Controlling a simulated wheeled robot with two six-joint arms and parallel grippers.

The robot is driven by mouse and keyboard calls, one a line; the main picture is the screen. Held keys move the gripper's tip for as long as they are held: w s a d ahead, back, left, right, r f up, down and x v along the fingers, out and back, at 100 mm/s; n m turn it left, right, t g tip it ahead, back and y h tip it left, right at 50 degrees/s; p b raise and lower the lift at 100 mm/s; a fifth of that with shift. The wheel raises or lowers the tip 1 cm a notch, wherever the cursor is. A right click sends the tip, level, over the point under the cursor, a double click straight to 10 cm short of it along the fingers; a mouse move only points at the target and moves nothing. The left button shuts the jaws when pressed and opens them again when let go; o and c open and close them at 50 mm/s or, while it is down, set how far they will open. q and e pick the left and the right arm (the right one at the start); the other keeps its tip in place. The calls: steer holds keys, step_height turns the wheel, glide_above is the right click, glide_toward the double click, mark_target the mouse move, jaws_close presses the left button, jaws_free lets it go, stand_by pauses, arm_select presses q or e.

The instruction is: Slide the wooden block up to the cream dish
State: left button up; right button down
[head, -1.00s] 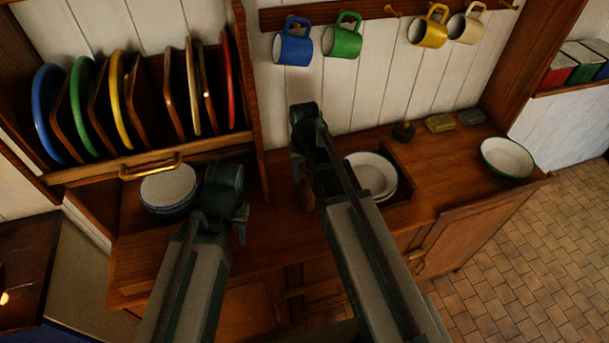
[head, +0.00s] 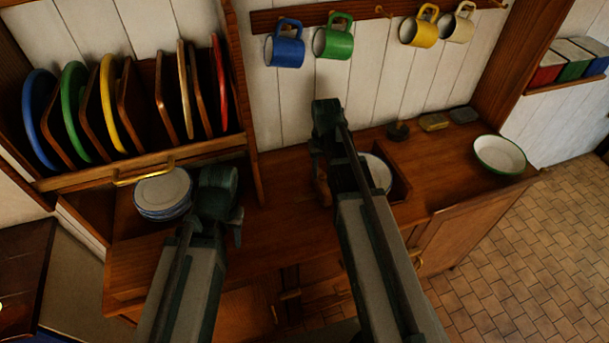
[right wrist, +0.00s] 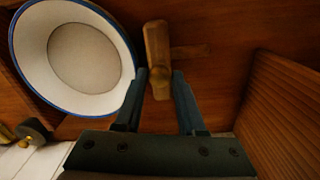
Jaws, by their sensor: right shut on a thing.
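The cream dish (head: 379,174) with a blue rim lies on the wooden counter, partly hidden by my right arm in the head view. In the right wrist view the dish (right wrist: 84,57) fills the upper left. The wooden block (right wrist: 157,58) stands between the fingers of my right gripper (right wrist: 160,80), which is shut on it. The block is just right of the dish rim there; whether they touch is unclear. In the head view my right gripper (head: 321,182) is left of the dish. My left gripper (head: 237,234) hangs over the counter front; its opening is not clear.
A stack of plates (head: 162,193) stands left, under the plate rack (head: 150,165). A wooden divider (head: 402,183) is right of the dish. A green-rimmed bowl (head: 500,154) sits on the right end of the counter (head: 445,165). Mugs hang on the wall.

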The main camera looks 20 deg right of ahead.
steer(key=d, duration=0.2)
steer(key=shift+w+d, duration=0.1)
steer(key=shift+d, duration=0.2)
steer(key=c, duration=0.5)
jaws_free()
steer(key=shift+r, duration=0.15)
step_height(320, 180, up, 14)
steer(key=p, duration=1.4)
steer(key=shift+f, duration=0.2)
steer(key=shift+f, duration=0.1)
